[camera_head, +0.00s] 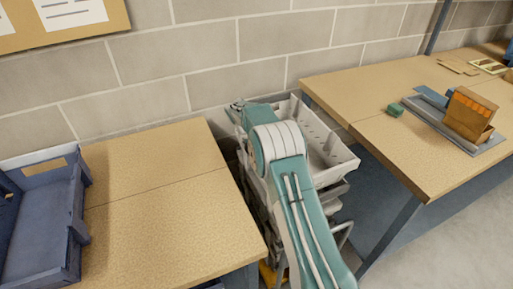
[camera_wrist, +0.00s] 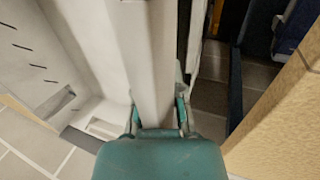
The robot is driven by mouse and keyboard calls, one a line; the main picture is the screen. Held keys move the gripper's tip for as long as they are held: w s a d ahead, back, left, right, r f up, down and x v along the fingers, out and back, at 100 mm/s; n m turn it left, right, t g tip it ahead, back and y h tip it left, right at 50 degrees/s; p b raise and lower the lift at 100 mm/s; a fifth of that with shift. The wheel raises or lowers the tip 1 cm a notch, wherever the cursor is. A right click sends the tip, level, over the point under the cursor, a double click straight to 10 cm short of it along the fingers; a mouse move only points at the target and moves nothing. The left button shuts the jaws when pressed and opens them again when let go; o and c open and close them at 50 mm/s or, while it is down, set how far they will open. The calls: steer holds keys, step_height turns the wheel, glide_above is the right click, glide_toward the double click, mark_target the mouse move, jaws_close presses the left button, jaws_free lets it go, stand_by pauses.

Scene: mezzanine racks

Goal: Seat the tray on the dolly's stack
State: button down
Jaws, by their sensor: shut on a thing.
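The light grey tray (camera_head: 338,158) is between the two tables in the head view, partly hidden behind my arm. In the wrist view its pale inside wall (camera_wrist: 75,45) fills the left. My gripper (camera_wrist: 158,112) is shut on the tray's rim (camera_wrist: 150,45), with one finger on each side. Below the tray in the head view, grey parts (camera_head: 333,198) of what looks like the dolly's stack show beside my arm. My arm hides most of it. I cannot tell whether the tray touches the stack.
A wooden table (camera_head: 165,190) stands close on the left, with a blue bin (camera_head: 75,215) on it. Another table (camera_head: 350,95) on the right holds a grey tray (camera_head: 470,150) with a brown box (camera_head: 465,115), and a green block (camera_head: 395,110). A block wall (camera_head: 210,45) is behind.

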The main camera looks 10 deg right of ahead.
steer(key=shift+f, duration=0.45)
stand_by(0.9)
steer(key=c, duration=1)
jaws_free()
steer(key=shift+f, duration=0.1)
steer(key=v, duration=1.1)
